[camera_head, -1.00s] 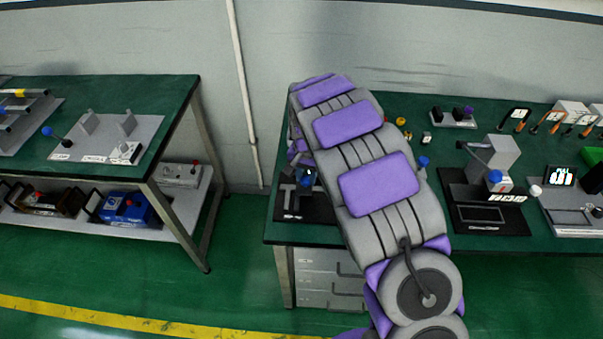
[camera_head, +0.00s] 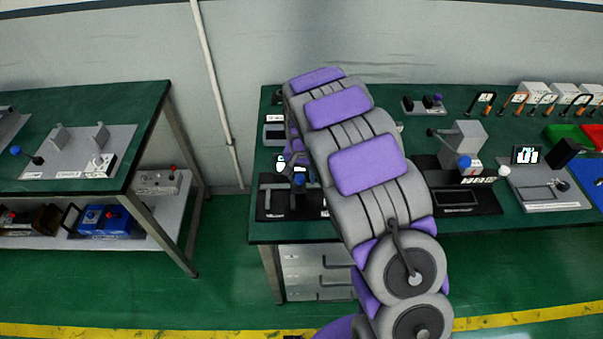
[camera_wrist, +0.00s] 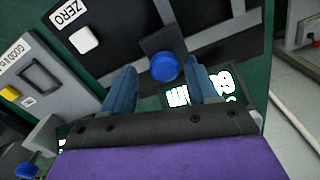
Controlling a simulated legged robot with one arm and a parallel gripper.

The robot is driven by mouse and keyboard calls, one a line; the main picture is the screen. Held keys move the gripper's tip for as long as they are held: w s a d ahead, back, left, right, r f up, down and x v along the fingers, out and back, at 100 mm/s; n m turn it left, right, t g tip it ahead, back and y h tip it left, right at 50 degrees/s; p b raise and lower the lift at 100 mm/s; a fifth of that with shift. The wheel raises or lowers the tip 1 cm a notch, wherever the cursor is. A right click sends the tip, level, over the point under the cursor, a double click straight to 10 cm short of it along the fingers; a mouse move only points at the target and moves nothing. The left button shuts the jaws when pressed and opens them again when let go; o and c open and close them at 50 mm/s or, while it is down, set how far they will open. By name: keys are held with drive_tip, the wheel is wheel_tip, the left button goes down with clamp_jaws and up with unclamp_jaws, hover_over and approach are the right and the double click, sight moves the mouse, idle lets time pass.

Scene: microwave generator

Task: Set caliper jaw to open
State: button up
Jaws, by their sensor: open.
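The caliper fixture is a black board (camera_head: 268,209) with grey caliper bars at the left end of the right bench, partly hidden by my arm. In the wrist view, the black board (camera_wrist: 115,50) fills the upper part, with grey bars, a white button and a ZERO label. A round blue knob (camera_wrist: 165,67) sits on a dark block on the board. My gripper (camera_wrist: 162,74) is open, with one blue finger on each side of the knob. Whether the fingers touch it cannot be told. A bright white display (camera_wrist: 200,93) is partly behind the right finger.
A black device with a grey block (camera_head: 462,143) and a grey fixture with a small screen (camera_head: 528,155) stand right of my arm. Hooked tools line the back. A second bench (camera_head: 140,100) is at the left, with a floor gap between benches.

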drive_tip(key=shift+a, duration=0.1)
wheel_tip(320, 180, up, 17)
drive_tip(key=p, duration=0.3)
drive_tip(key=shift+r, duration=0.15)
idle(0.5)
drive_tip(key=s+d+r, duration=0.5)
drive_tip(key=s, duration=0.5)
drive_tip(key=s+d+n+g, duration=0.1)
drive_tip(key=s+d, duration=0.1)
drive_tip(key=s, duration=1.3)
drive_tip(key=s+d+n, duration=0.2)
drive_tip(key=s, duration=1.3)
drive_tip(key=shift+d+r+g, duration=0.15)
drive_tip(key=shift+d+g, duration=0.25)
